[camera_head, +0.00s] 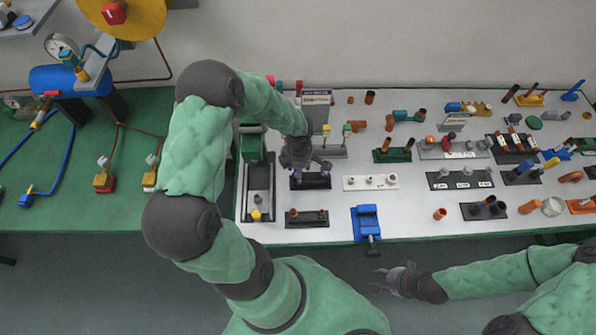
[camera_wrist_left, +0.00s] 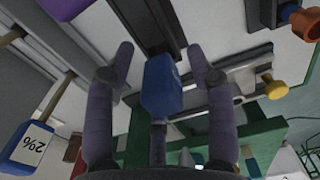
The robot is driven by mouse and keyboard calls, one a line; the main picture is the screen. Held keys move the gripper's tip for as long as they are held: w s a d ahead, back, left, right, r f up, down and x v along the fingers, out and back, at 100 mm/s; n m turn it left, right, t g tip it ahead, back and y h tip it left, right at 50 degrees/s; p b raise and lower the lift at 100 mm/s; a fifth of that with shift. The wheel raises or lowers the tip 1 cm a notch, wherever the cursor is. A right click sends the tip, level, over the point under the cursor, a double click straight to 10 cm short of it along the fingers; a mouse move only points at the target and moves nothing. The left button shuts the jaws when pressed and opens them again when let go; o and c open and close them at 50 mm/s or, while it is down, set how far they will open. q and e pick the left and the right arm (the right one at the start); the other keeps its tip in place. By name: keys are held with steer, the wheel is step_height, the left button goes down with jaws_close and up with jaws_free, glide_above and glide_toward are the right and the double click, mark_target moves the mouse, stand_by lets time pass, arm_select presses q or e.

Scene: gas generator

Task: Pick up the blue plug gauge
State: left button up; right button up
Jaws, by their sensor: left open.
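In the left wrist view, a blue block-shaped piece (camera_wrist_left: 162,88) with a thin stem, which looks like the blue plug gauge, stands between the fingers of my left gripper (camera_wrist_left: 160,62). The fingers are open, with a visible gap on each side of it. In the head view, my left gripper (camera_head: 304,164) is over a small black holder (camera_head: 311,182) near the table's left part, and it hides the gauge there. My right gripper (camera_head: 388,279) is in front of the table, empty, its fingers apart.
A blue piece marked 2% (camera_wrist_left: 28,148) shows at the left of the wrist view. On the white table (camera_head: 395,215) are a blue vise (camera_head: 366,220), a white holder (camera_head: 370,182) and a black tray with fittings (camera_head: 307,218). A green channel-like fixture (camera_head: 252,150) stands left.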

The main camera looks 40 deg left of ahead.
arm_select(q)
steer(key=shift+f, duration=0.1)
steer(key=c, duration=0.9)
steer(key=shift+c, duration=0.2)
